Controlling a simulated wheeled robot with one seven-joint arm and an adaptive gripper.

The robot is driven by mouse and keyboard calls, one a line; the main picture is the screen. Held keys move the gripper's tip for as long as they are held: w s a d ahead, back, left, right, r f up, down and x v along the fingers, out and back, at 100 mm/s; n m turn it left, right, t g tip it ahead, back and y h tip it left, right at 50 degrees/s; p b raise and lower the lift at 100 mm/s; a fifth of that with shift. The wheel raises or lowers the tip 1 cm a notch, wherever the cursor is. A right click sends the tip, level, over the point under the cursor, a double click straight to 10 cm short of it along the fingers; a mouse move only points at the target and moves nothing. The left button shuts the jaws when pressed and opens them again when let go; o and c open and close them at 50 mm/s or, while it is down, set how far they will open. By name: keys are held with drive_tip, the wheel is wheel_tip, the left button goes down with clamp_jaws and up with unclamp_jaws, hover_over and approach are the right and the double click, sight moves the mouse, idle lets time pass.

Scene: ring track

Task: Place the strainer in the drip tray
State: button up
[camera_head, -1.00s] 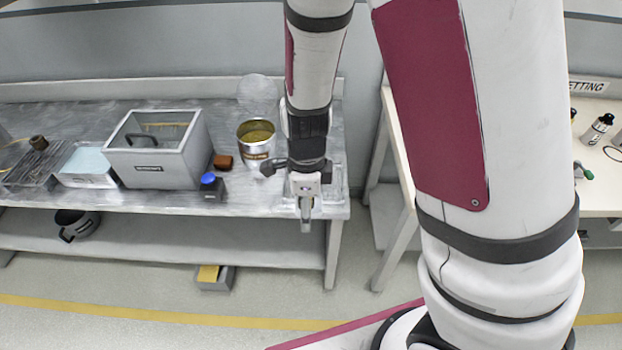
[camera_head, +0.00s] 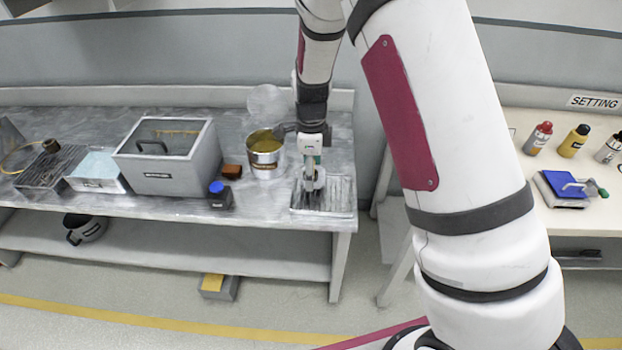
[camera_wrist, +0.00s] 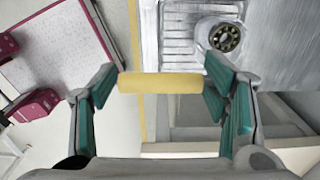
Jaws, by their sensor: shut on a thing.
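My gripper (camera_head: 312,186) is low over the drip tray (camera_head: 345,208), a shallow ribbed metal tray at the right end of the grey bench. In the wrist view, the teal-padded fingers (camera_wrist: 160,90) are shut on a yellow cylindrical bar (camera_wrist: 160,82). I cannot tell whether this bar belongs to the strainer. The ribbed tray also shows in the wrist view (camera_wrist: 178,30). A round metal piece with dark holes (camera_wrist: 225,37) lies at the tray's right side there, apart from the fingers. In the head view, my gripper hides part of the tray.
Left of the tray stand an open tin (camera_head: 265,160), a brown block (camera_head: 232,171), a dark blue-capped bottle (camera_head: 220,196) and a grey bin (camera_head: 170,165). A second table on the right holds bottles (camera_head: 574,141) and a blue block (camera_head: 560,190). The bench front edge is close to the tray.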

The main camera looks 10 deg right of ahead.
drive_tip(key=shift+f, duration=1.8)
drive_tip(key=o, duration=1.8)
drive_tip(key=shift+f, duration=0.1)
